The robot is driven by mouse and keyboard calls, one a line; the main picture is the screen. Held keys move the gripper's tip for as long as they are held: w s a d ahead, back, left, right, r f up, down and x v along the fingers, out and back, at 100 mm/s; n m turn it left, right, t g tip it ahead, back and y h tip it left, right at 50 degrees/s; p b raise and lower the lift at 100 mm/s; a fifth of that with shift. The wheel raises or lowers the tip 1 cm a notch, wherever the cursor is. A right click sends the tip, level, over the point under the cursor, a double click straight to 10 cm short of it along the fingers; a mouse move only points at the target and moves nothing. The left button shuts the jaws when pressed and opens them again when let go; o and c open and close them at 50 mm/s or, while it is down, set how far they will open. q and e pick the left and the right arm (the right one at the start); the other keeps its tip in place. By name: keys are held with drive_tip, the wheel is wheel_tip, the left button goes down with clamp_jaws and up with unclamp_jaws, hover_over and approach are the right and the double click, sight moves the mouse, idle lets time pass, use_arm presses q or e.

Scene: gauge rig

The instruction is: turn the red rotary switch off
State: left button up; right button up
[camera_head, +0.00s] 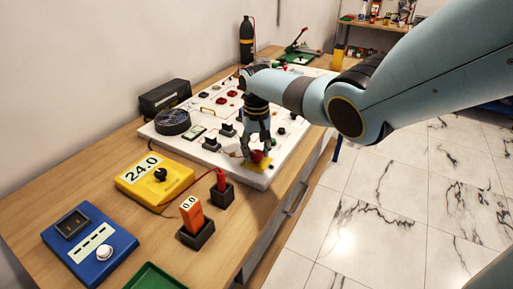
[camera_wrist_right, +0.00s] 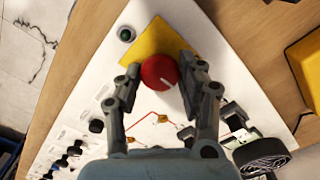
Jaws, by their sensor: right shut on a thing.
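The red rotary switch (camera_head: 257,156) sits on a yellow plate (camera_head: 259,165) at the near right corner of the white panel (camera_head: 175,148). In the right wrist view the red knob (camera_wrist_right: 160,72) is round with a short pale mark on its right side, and the yellow plate (camera_wrist_right: 160,38) lies behind it. My right gripper (camera_head: 257,150) reaches down onto the knob. In the wrist view its two fingers (camera_wrist_right: 160,78) are on either side of the knob, shut on it. My left gripper is not in view.
Nearer on the wooden table are a yellow box reading 24.0 (camera_head: 155,178), an orange meter (camera_head: 192,214) in a dark holder, a red probe (camera_head: 221,182) in a dark block and a blue box (camera_head: 90,246). A dark round fan (camera_head: 172,122) stands on the panel's left.

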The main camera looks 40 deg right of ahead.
sight(256, 153)
drive_tip(key=n, duration=0.4)
drive_tip(key=shift+n+p, duration=0.3)
drive_tip(key=shift+p, duration=0.05)
drive_tip(key=n, duration=0.4)
drive_tip(key=shift+n, duration=0.3)
drive_tip(key=o, duration=1.2)
wheel_tip(256, 153, up, 12)
idle(0.3)
